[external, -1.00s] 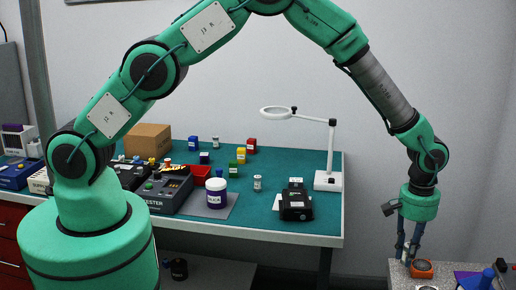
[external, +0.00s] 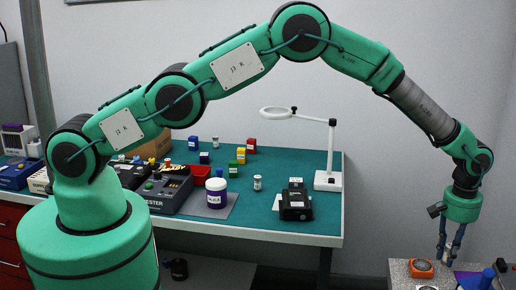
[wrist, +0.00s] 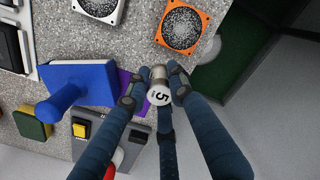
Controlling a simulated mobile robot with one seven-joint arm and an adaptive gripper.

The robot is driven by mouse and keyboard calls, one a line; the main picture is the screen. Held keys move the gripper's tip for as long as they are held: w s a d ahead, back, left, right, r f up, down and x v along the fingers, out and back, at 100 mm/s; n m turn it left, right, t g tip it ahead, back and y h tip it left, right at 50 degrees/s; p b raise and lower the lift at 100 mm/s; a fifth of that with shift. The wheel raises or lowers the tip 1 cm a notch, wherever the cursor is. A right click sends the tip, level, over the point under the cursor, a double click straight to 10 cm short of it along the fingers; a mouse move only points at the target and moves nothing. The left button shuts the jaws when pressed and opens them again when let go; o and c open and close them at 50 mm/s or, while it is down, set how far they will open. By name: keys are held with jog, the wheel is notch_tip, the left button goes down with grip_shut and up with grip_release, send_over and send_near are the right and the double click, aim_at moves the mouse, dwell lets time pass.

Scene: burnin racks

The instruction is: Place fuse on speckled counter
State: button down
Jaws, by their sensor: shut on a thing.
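The fuse (wrist: 159,88) is a small silver-and-white cylinder with a "5" on its white end. In the wrist view it is pinched between the fingertips of my gripper (wrist: 154,92), which also shows in the external view (external: 448,256). The speckled counter (wrist: 140,48) is grey and lies below; its edge shows at the lower right of the external view (external: 398,276). The fuse appears near the counter's right-hand edge in the wrist view, by a purple patch (wrist: 127,78). I cannot tell whether its underside touches the surface.
An orange-framed fan (wrist: 181,24) and a white-framed fan (wrist: 99,8) lie on the counter. A blue handled block (wrist: 82,84), a grey box with a yellow button (wrist: 98,134) and a green-yellow block (wrist: 33,122) are left of my fingers. A green-topped bench (external: 262,215) stands apart.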

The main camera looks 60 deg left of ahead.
jog(key=shift+w+d, duration=0.2)
jog(key=shift+w, duration=0.15)
jog(key=shift+w+d, duration=0.1)
jog(key=shift+w, duration=0.05)
jog(key=shift+w+d+f, duration=0.1)
jog(key=shift+w+f, duration=0.05)
jog(key=shift+f, duration=1.65)
jog(key=c, duration=1.5)
grip_release()
jog(key=shift+f, duration=0.1)
notch_tip(320, 180, up, 12)
jog(key=shift+r, duration=0.15)
